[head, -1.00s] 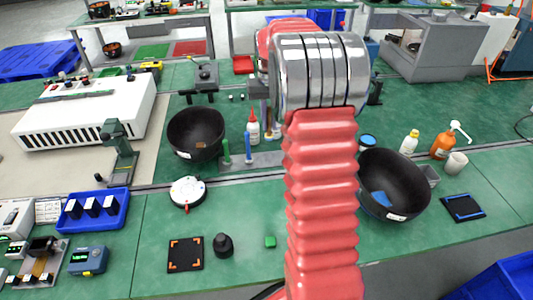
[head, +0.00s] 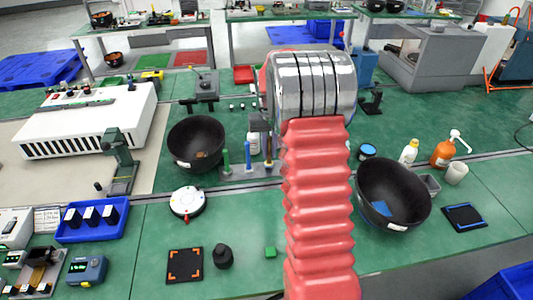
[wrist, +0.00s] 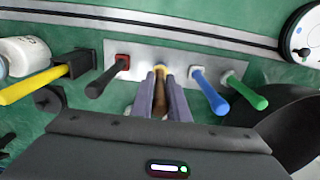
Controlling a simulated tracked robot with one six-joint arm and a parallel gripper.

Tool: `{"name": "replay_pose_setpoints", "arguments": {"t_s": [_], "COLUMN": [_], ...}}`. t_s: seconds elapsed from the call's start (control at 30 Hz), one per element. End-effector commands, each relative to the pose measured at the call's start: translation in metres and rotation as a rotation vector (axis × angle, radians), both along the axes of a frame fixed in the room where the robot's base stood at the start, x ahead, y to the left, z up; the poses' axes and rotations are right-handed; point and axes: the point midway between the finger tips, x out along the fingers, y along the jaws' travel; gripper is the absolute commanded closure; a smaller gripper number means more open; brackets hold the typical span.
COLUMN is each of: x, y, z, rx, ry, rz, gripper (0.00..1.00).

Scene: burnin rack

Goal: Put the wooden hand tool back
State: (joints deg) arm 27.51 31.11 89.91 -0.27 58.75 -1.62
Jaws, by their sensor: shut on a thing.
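The wooden hand tool (wrist: 160,98) is a brown handle held between the two fingers of my gripper (wrist: 163,102) in the wrist view. My gripper is shut on it. The tool's far end meets a yellow collar (wrist: 160,71) on a grey metal rack plate (wrist: 140,52); I cannot tell how deep it sits. A black handle in a red collar (wrist: 107,77) is left of it. A blue handle (wrist: 209,92) and a green handle (wrist: 247,92) are to the right. In the head view the rack (head: 238,173) stands left of my arm, and the tool is mostly hidden.
A black bowl (head: 196,144) stands left of the rack, and another (head: 392,194) is right of my arm. A white round device (head: 187,202) is in front. In the wrist view a yellow-handled tool (wrist: 32,86) sits in a black holder at left. The front bench strip has free room.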

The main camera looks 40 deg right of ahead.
Motion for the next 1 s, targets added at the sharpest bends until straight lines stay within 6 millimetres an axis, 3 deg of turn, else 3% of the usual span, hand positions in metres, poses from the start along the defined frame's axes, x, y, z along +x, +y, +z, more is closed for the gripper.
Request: {"name": "replay_pose_setpoints", "arguments": {"t_s": [0.1,0.47,0.5,0.73,1.0], "x": [-0.0001,-0.0002,-0.0002,-0.0003,-0.0004], "y": [-0.0002,-0.0006,-0.0006,-0.0008,-0.0009], "z": [-0.0088,-0.0114,-0.0117,-0.0114,-0.0108], "rx": [0.000,0.000,0.000,0.000,0.000], "ry": [-0.001,-0.001,-0.001,-0.001,-0.001], "rz": [0.000,-0.001,-0.001,-0.001,-0.002], "gripper": [1.00,1.00,0.84,0.68,0.67]}}
